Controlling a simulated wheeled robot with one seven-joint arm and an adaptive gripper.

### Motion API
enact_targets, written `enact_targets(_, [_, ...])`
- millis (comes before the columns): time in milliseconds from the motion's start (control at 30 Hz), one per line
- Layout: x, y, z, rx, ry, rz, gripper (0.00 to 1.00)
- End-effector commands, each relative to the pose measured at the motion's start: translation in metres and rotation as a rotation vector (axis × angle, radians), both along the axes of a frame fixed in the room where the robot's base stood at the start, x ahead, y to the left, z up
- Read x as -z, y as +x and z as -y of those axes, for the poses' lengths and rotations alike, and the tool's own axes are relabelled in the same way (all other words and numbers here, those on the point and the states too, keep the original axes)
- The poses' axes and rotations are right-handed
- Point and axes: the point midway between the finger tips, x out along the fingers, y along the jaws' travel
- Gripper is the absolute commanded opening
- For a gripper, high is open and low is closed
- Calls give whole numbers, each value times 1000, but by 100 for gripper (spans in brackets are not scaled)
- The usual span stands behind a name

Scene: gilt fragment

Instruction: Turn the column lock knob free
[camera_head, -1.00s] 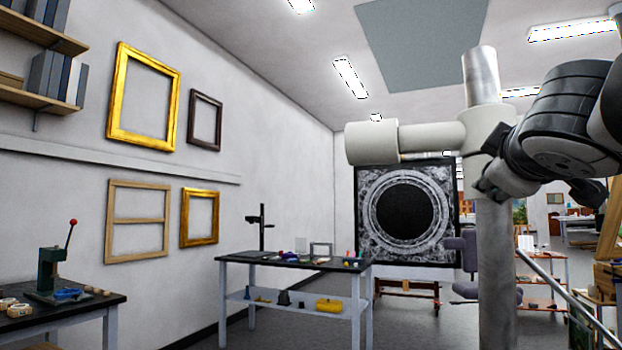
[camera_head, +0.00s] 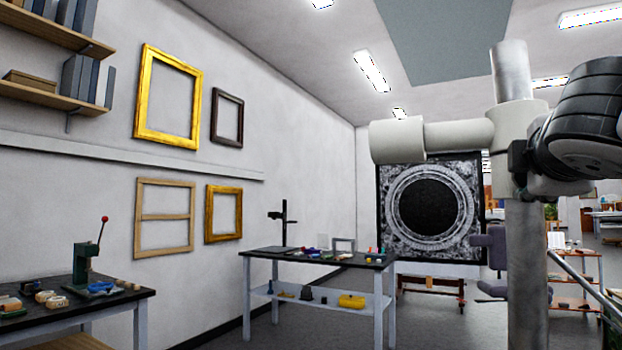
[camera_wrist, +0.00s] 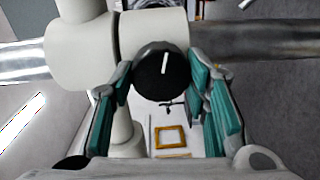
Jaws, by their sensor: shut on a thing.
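The column lock knob (camera_wrist: 162,80) is a round black knob with a white line, which stands nearly upright and leans slightly right. It sits on the pale collar (camera_wrist: 87,48) of a steel column, between the two teal-padded fingers of my gripper (camera_wrist: 159,68). The gripper is shut on the knob from both sides. In the head view the collar (camera_head: 507,128) is around the upright steel column (camera_head: 527,270), and my gripper (camera_head: 522,170) reaches it from the right. The knob is hidden there.
A pale horizontal arm with a thick end (camera_head: 398,140) extends left from the collar. A dark panel with a black disc (camera_head: 428,207) stands behind. A worktable (camera_head: 300,256) with small items stands left of the column, and another bench (camera_head: 110,300) is farther left.

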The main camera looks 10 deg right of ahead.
Motion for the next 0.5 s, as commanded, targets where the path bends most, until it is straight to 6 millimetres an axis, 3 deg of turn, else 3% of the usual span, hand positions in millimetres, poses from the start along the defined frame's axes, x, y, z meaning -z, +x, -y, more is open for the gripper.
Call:
enact_targets(400, [1,1,0,-1,-5,-6,15])
enact_targets(433, [1,1,0,-1,-5,-6,45])
enact_targets(500, [1,1,0,0,-5,-6,60])
